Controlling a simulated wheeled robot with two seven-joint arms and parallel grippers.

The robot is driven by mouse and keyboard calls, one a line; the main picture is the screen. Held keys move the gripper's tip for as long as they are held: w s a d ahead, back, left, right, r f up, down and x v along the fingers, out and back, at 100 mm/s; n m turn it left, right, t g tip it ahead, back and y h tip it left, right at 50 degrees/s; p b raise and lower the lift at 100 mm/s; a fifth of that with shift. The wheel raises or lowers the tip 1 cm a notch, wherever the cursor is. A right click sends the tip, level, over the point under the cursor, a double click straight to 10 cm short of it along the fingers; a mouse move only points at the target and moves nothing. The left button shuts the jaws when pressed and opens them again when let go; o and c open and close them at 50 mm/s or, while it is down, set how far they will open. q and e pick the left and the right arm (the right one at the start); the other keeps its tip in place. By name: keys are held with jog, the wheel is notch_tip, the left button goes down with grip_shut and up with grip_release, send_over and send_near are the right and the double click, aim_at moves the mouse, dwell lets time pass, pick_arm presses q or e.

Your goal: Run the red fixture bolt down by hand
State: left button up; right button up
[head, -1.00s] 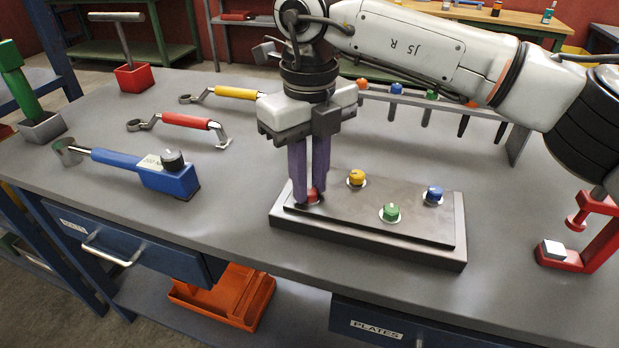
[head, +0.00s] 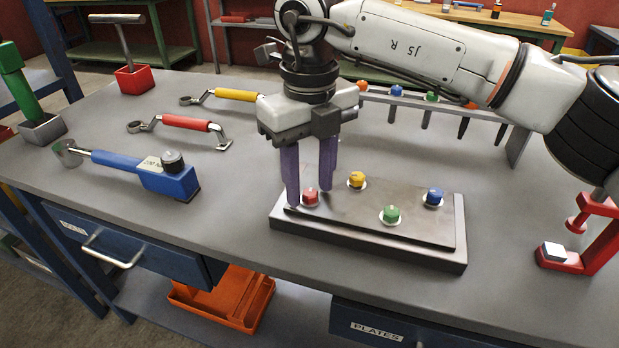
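The red fixture bolt (head: 311,197) sits in the near left corner of the dark fixture plate (head: 340,222). My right gripper (head: 309,196) comes down from above, with its two purple fingers spread on either side of the red bolt. The fingers stand apart from each other and the bolt's head shows between them. The gripper looks open and empty. My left gripper does not show.
Yellow (head: 357,180), green (head: 391,214) and blue (head: 434,197) bolts stand on the same plate. A blue power tool (head: 150,172) and a red-handled wrench (head: 186,123) lie to the left. A red clamp (head: 590,240) stands at the right edge.

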aim_at(309, 189)
notch_tip(309, 189, up, 10)
jog(key=shift+r+p, duration=0.15)
jog(key=shift+p, duration=0.3)
